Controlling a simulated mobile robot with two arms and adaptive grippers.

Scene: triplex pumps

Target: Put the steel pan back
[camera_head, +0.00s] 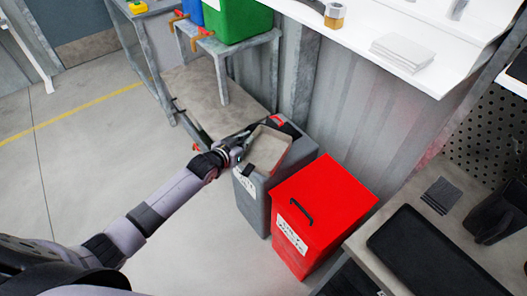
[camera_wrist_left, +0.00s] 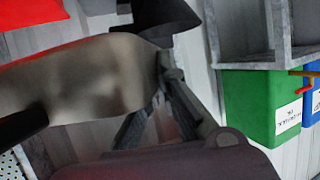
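The steel pan (camera_head: 270,150) is a flat, grey-beige piece held tilted above the grey bin in the head view. It fills much of the left half of the left wrist view (camera_wrist_left: 80,80), where its surface is smooth and brownish-grey. My left gripper (camera_head: 240,146) is at the pan's left edge. In the left wrist view its fingers (camera_wrist_left: 163,95) meet at the pan's near edge and appear closed on it. The exact contact is partly blurred. My right gripper is not in view.
The grey bin (camera_head: 251,205) stands next to a red lidded bin (camera_head: 320,205). A bench with a black tray (camera_head: 430,255) is at right. A white shelf (camera_head: 400,40) runs above. Green (camera_head: 235,18) and blue bins sit on a metal stand. The floor at left is clear.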

